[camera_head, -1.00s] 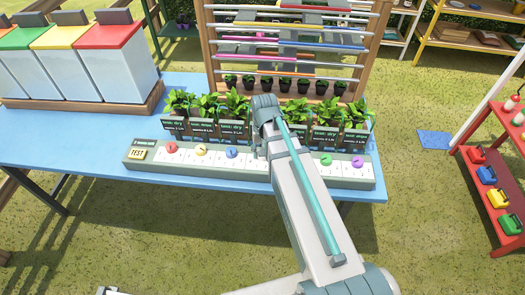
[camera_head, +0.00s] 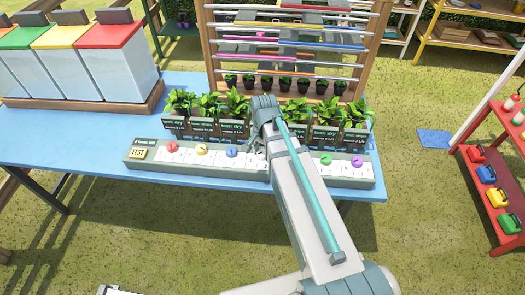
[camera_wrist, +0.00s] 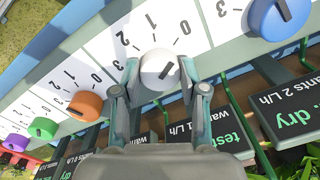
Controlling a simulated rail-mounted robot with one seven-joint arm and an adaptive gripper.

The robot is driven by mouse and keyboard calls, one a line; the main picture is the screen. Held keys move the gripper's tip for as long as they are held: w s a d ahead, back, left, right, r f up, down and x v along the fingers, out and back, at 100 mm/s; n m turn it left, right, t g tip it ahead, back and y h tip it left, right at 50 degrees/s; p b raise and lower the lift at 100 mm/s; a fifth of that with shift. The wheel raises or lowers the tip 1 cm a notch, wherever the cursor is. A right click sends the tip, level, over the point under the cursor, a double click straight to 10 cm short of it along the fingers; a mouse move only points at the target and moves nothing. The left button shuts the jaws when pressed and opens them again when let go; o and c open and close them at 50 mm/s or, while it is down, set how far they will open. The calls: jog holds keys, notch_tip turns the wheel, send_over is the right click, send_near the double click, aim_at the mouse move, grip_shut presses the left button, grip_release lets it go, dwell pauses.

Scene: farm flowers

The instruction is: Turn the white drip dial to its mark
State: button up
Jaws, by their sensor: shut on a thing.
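The white drip dial (camera_wrist: 158,71) sits on the white scale of the drip panel in the wrist view. Numbers 0 to 3 are printed around it, and its dark pointer line slants up and right, roughly toward the 0. My gripper (camera_wrist: 161,84) is shut on the dial, one finger at each side. In the head view my arm hides the white dial and most of the gripper. The drip panel (camera_head: 137,167) runs along the front of the blue table.
Blue (camera_wrist: 278,14), orange (camera_wrist: 85,105), green (camera_wrist: 42,128) and purple (camera_wrist: 16,142) dials flank the white one. Dark plant signs (camera_wrist: 293,118) stand close beside my gripper, one reading "wants 1 L/h". Potted plants (camera_head: 180,100) stand behind the panel.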

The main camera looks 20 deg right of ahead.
aim_at(263, 153)
dwell(0.4)
jog(key=o, duration=1.1)
jog(key=shift+o, duration=0.2)
notch_tip(263, 153, up, 12)
jog(key=shift+s+d, duration=0.1)
